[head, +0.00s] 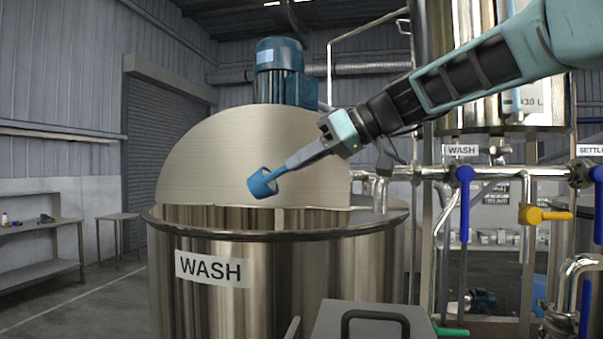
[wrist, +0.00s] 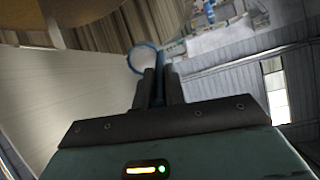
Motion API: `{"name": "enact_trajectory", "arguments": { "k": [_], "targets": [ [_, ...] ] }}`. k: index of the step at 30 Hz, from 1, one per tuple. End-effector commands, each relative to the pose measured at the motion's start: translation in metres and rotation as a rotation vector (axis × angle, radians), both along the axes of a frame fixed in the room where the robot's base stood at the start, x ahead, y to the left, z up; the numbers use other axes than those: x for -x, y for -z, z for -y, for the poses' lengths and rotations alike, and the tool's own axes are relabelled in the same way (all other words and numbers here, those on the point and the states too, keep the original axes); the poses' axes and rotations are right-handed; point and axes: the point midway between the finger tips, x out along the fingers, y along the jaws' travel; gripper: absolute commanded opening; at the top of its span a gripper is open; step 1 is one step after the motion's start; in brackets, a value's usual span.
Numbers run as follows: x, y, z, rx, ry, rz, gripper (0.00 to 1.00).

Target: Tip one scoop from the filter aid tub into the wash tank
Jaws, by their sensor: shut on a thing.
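The wash tank (head: 285,265) is a round steel vessel with a WASH label on its front, at the centre of the head view. Its half lid (head: 210,160) stands raised at the back and the front half is open. My gripper (head: 322,148) is shut on the handle of a blue scoop (head: 263,184), above the tank opening. The scoop's cup is tilted in the head view; I cannot see whether anything is in it. In the wrist view, the scoop's round blue rim (wrist: 143,59) shows beyond the fingers (wrist: 159,85). I cannot identify the filter aid tub for sure.
A blue motor (head: 280,72) stands behind the lid. Pipes with a blue-handled valve (head: 464,178) and a yellow-handled valve (head: 545,215) are at the right. A grey box lid with a dark handle (head: 372,322) is at the front. Floor at the left is clear.

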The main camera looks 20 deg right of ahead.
Motion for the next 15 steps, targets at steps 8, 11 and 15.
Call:
{"name": "enact_trajectory", "arguments": {
  "k": [8, 11, 15],
  "targets": [
    [0.0023, 0.0102, 0.0030, -0.042, -0.001, 0.035, 0.00],
    [0.0033, 0.0116, 0.0038, -0.059, -0.001, 0.048, 0.00],
    [0.0043, 0.0144, 0.0052, -0.081, -0.001, 0.064, 0.00]
  ]
}}
